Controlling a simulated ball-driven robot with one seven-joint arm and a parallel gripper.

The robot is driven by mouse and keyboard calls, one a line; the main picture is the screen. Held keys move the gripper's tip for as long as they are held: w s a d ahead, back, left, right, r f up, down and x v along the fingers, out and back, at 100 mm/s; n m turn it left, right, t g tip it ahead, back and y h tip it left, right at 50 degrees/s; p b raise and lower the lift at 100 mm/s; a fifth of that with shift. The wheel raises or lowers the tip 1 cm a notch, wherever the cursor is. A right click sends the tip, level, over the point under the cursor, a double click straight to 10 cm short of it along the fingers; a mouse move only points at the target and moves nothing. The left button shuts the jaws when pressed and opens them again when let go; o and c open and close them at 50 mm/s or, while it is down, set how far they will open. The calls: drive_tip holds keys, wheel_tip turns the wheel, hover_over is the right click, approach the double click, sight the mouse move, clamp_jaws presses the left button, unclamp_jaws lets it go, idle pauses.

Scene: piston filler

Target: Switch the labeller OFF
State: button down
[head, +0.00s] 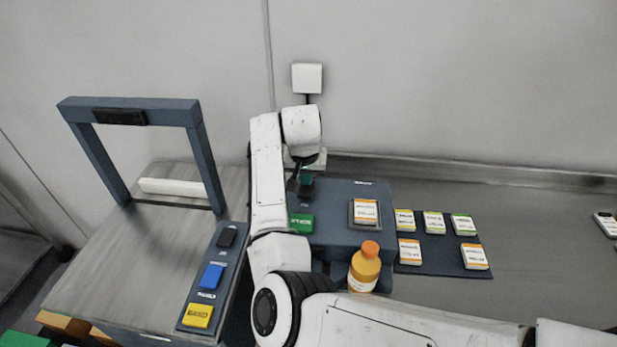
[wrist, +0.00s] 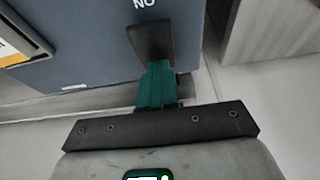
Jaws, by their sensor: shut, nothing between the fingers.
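The labeller is a blue-grey box (head: 340,232) beyond my arm in the head view. Its side and top also fill the upper left of the wrist view (wrist: 85,45). A dark switch (wrist: 152,40) sits on it, with upside-down "ON" lettering just above it in the picture. My gripper (wrist: 156,68) has its green fingers shut and empty, with the tips at the switch's near end. I cannot tell whether they touch it. In the head view my gripper (head: 306,180) is over the labeller's back left corner, and the switch is hard to make out there.
A green button (head: 300,223) and a label plate (head: 378,222) are on the labeller's top. An orange-capped bottle (head: 363,268) stands in front. A dark mat (head: 440,250) with several label stacks lies to the right. A control strip (head: 219,253) and blue frame (head: 207,165) stand left.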

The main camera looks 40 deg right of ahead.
sight(306, 188)
drive_tip(key=shift+s+a+r+p, duration=0.2)
drive_tip(key=shift+s+a+p, duration=0.3)
drive_tip(key=shift+a+p, duration=0.2)
drive_tip(key=r+p, duration=0.3)
drive_tip(key=r, duration=0.1)
drive_tip(key=shift+w+d+r+p, duration=0.15)
drive_tip(key=shift+d+p, duration=0.1)
drive_tip(key=shift+p, duration=0.15)
wheel_tip(306, 188, up, 10)
drive_tip(key=b, duration=0.2)
drive_tip(key=shift+s+a+f+b, duration=0.2)
drive_tip(key=shift+s+a+b, duration=0.1)
drive_tip(key=shift+a+b, duration=0.1)
